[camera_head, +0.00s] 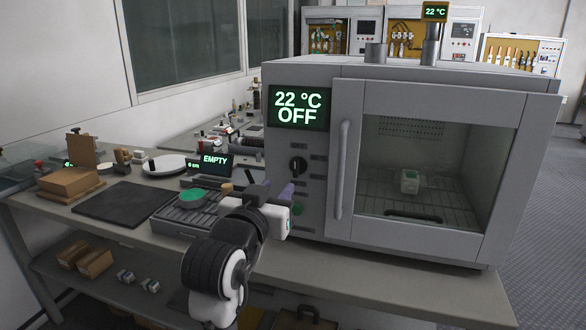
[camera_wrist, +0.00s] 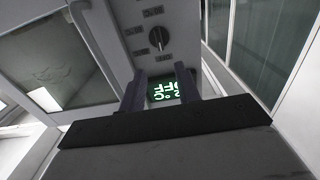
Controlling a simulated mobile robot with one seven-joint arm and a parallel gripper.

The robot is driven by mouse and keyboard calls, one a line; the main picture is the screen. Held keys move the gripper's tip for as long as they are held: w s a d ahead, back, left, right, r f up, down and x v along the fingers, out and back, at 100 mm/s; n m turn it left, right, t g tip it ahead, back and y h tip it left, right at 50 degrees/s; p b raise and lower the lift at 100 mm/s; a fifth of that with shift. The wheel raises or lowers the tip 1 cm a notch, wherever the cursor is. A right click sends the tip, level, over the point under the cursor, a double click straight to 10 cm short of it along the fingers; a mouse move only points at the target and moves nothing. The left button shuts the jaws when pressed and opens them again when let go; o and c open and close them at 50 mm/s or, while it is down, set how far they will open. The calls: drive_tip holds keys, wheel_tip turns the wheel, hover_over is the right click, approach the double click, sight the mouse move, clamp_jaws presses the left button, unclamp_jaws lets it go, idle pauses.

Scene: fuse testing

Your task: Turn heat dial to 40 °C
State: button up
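The grey oven (camera_head: 395,75) has a display (camera_head: 298,106) reading "22 °C OFF". Below it on the panel is a dark round heat dial (camera_head: 297,166) with a light pointer mark standing near upright. My gripper (camera_head: 284,193) is in front of the panel, lower than the dial. In the wrist view my gripper (camera_wrist: 160,84) has its two fingers apart with nothing held. The dial (camera_wrist: 158,38) shows beyond the fingertips, not touched. The display (camera_wrist: 165,89) appears inverted between the fingers.
A green button (camera_head: 297,209) is on the panel close to my gripper. Left on the bench are a hotplate-like device (camera_head: 180,222), a dark mat (camera_head: 122,203) and an "EMPTY" display (camera_head: 214,161).

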sight(295, 166)
drive_tip(key=p+x, duration=0.1)
drive_tip(key=x, duration=0.9)
drive_tip(key=shift+w+d+p, duration=0.1)
drive_tip(key=shift+w+p, duration=0.25)
clamp_jaws()
